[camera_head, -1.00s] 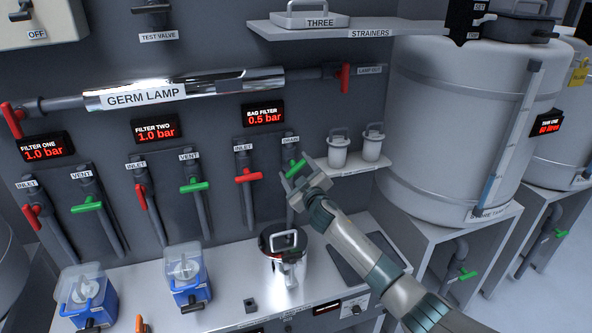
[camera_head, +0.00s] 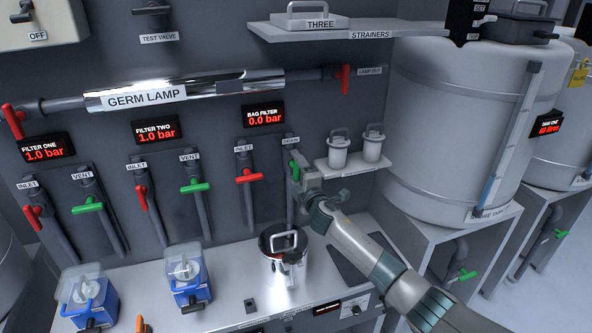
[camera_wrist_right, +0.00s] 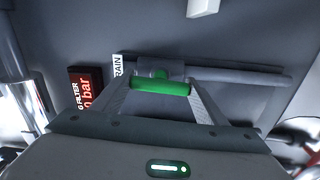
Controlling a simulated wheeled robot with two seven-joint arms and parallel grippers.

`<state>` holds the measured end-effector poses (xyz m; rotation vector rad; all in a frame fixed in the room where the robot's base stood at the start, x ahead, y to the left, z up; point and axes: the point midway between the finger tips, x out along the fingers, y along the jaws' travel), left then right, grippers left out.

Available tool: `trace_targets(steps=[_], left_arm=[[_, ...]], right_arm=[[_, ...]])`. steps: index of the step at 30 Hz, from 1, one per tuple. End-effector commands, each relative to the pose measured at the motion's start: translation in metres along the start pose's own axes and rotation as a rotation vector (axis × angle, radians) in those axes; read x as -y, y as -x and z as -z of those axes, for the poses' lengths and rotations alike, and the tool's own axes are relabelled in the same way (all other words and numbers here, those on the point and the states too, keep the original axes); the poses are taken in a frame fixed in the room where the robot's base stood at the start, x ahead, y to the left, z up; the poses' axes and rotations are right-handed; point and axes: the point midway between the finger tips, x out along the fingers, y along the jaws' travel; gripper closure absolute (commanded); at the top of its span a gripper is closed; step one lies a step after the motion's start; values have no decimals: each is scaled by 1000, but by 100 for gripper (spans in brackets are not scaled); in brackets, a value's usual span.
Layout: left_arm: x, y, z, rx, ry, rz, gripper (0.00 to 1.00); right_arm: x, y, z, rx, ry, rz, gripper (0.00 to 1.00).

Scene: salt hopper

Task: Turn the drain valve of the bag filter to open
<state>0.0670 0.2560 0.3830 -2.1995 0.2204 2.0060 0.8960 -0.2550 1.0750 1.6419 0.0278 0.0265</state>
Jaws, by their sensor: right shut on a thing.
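The drain valve's green handle (camera_head: 295,165) is on the pipe under the DRAIN label at the right end of the valve row. In the head view the handle now lies along the pipe, partly hidden by my gripper. My right gripper (camera_head: 297,178) is at the handle. In the right wrist view the green handle (camera_wrist_right: 160,88) sits between the two fingers of my right gripper (camera_wrist_right: 160,95), which is shut on it. The bag filter display (camera_head: 263,115) reads 0.0 bar. My left gripper is not in view.
The bag filter's red inlet handle (camera_head: 249,176) is just left of the drain pipe. A small shelf with two white strainers (camera_head: 338,149) is close on the right. A steel vessel (camera_head: 284,245) stands on the bench below.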

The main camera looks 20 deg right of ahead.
Motion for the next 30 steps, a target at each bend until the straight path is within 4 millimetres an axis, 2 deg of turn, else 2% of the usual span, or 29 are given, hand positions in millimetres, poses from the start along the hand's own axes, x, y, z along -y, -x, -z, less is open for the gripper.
trace_targets(steps=[17, 18, 20, 30], left_arm=[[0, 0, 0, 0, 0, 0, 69], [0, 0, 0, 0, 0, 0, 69], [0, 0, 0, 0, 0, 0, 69], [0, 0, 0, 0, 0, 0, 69]], right_arm=[[2, 0, 0, 0, 55, 2, 56], [2, 0, 0, 0, 55, 2, 31], [2, 0, 0, 0, 55, 2, 17], [1, 0, 0, 0, 54, 1, 15]])
